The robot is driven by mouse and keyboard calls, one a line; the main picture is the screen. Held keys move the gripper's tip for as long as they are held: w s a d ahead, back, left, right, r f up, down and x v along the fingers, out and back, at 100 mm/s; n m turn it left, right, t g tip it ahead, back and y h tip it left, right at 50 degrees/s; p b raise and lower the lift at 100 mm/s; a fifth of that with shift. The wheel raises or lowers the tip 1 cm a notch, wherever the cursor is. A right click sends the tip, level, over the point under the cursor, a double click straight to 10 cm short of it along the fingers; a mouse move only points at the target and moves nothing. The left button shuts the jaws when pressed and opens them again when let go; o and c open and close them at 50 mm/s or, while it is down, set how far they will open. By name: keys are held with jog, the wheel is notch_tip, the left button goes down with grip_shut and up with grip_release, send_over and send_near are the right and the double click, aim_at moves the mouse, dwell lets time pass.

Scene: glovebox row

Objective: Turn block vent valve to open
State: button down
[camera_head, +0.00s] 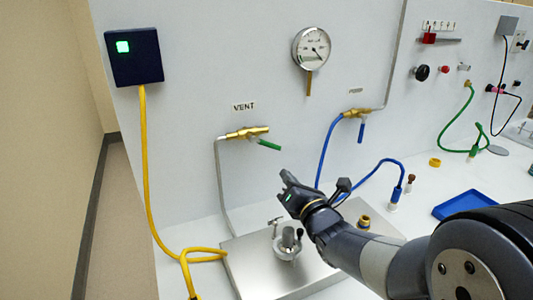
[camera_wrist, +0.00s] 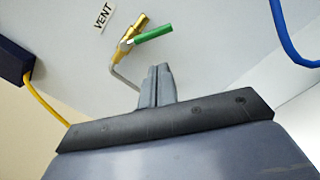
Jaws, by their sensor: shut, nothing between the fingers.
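The vent valve (camera_head: 247,132) is a brass fitting on the white upright panel, under the VENT label (camera_head: 243,106). Its green handle (camera_head: 266,145) points right and slightly down in the head view, at a shallow angle to the brass body. In the wrist view the brass valve (camera_wrist: 140,24) and green handle (camera_wrist: 153,35) are above my fingertips. My gripper (camera_head: 287,179) is below and slightly right of the handle, apart from it. Its two fingers (camera_wrist: 157,70) are together in the wrist view, with nothing between them.
A blue-handled valve (camera_head: 357,114) and blue hose (camera_head: 324,150) are to the right. A gauge (camera_head: 311,47) hangs above. A steel plate (camera_head: 245,256) with metal fittings lies below my gripper. A yellow cable (camera_head: 146,170) runs down at left. A blue tray (camera_head: 463,204) is at right.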

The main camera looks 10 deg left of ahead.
aim_at(275, 146)
jog(key=p+x, duration=0.3)
jog(key=x, duration=0.6)
jog(key=shift+w+a+n, duration=0.25)
jog(key=shift+w+n, duration=0.05)
jog(key=shift+n, duration=0.1)
jog(key=shift+d+b, duration=0.1)
jog(key=shift+b, duration=0.65)
jog(key=shift+w+d+r+n+b, duration=0.2)
jog(key=shift+n+b, duration=0.6)
jog(key=shift+b, duration=0.5)
jog(key=n+b, duration=0.1)
jog(key=b, duration=0.1)
jog(key=r+n+b, duration=0.1)
jog(key=n+b, duration=0.1)
jog(key=b, duration=0.1)
jog(key=shift+w+d+r+b, duration=0.2)
jog(key=shift+w+d+b, duration=0.1)
jog(key=shift+d, duration=0.1)
jog(key=shift+w+d+r+y+b, duration=0.1)
jog(key=shift+r+y+b, duration=0.2)
jog(key=shift+r+b, duration=0.2)
jog(key=shift+r, duration=0.1)
